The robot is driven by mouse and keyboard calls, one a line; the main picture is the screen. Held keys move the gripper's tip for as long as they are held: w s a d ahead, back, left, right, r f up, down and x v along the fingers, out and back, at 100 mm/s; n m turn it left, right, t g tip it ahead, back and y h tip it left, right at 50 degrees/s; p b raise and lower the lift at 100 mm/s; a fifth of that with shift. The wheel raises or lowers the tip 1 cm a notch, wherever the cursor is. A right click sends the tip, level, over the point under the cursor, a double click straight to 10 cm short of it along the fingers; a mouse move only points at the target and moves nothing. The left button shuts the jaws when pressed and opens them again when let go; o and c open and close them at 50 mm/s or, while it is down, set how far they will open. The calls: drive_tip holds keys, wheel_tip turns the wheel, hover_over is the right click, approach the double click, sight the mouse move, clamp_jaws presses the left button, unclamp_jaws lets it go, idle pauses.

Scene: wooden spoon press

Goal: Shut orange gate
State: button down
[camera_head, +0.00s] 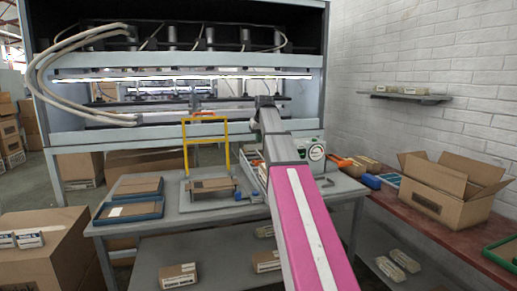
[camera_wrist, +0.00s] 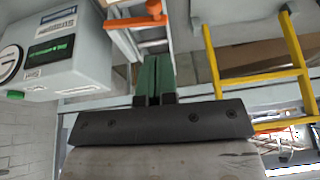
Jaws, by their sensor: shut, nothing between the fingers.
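The orange-yellow gate (camera_head: 206,143) is a thin upright frame with crossbars. It stands raised above a grey base (camera_head: 196,204) on the grey table. In the wrist view its bars (camera_wrist: 260,76) show at the right, to the side of my fingers. My gripper (camera_wrist: 153,77) has green fingers that are shut together with nothing between them. It is apart from the gate. In the head view my arm reaches up over the table to the right of the gate, and the fingertips are hard to make out there.
A light grey device with a dial (camera_head: 316,151) stands right of my arm, and shows with its dark display (camera_wrist: 52,49) in the wrist view. An orange handle (camera_wrist: 138,22) lies beyond my fingers. Blue trays (camera_head: 130,209) lie left of the gate. An open carton (camera_head: 452,188) stands at right.

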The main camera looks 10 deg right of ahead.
sight(256, 162)
drive_tip(key=w+f+m, duration=0.1)
drive_tip(key=f+m, duration=0.2)
drive_tip(key=m, duration=0.3)
drive_tip(key=w+f+m+g, duration=0.1)
drive_tip(key=f+m, duration=0.3)
drive_tip(key=m, duration=0.2)
drive_tip(key=w+f+m+g, duration=0.1)
drive_tip(key=f+m, duration=0.2)
drive_tip(key=m, duration=0.2)
drive_tip(key=shift+w+d+f+m, duration=0.15)
drive_tip(key=shift+w+f+m, duration=0.15)
drive_tip(key=shift+f+m, duration=0.1)
idle(0.5)
drive_tip(key=shift+a+f+h, duration=0.4)
drive_tip(key=shift+f+h, duration=0.25)
drive_tip(key=shift+h, duration=0.05)
drive_tip(key=shift+f, duration=0.4)
drive_tip(key=shift+a, duration=0.1)
